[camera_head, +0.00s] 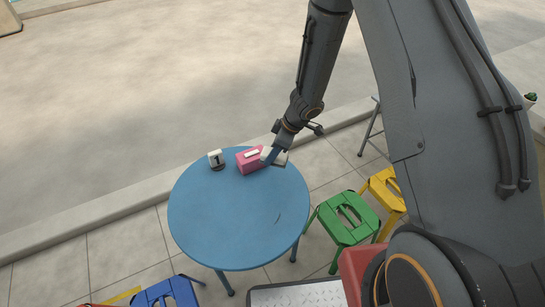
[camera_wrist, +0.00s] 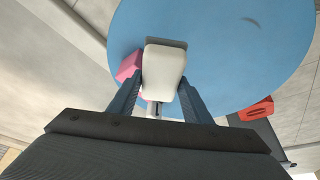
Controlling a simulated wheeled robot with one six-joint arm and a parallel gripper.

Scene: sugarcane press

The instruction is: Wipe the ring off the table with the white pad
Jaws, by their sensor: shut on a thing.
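The round blue table (camera_head: 225,235) stands in the middle of the head view. A dark thin curved mark (camera_head: 278,218), part of the ring, shows near its right side; it also shows in the wrist view (camera_wrist: 251,21) at the upper right. My gripper (camera_head: 269,155) is over the table's far right edge, pointing down and left. It is shut on the white pad (camera_wrist: 164,70), which sits between the fingers. The pad is apart from the mark. I cannot tell whether it touches the table.
A pale flat thing (camera_head: 281,159) lies by the gripper. Green (camera_head: 346,222), yellow (camera_head: 384,190) and blue (camera_head: 166,293) stools surround the table. The table's front half is clear.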

